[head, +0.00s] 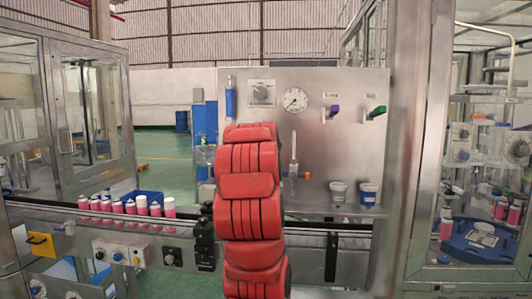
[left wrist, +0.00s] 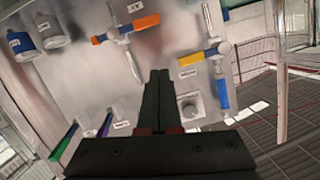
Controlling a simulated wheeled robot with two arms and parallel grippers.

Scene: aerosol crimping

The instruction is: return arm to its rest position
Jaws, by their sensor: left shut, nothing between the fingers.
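My left gripper (left wrist: 160,78) shows in the left wrist view with its two dark fingers together and nothing between them. It points toward the steel panel (left wrist: 75,80), which appears upside down there. I cannot tell the gap between fingertips and panel. In the head view, my red segmented arm rises through the middle, in front of the steel panel (head: 330,150); no gripper fingers show there. My right gripper is in neither view.
A row of pink cans (head: 130,207) with white tops stands on the conveyor (head: 60,212) at left. The panel carries a gauge (head: 295,100), a knob (head: 262,93) and valves. Two cups (head: 368,194) stand on its ledge. A glazed machine with a blue turntable (head: 480,245) is at right.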

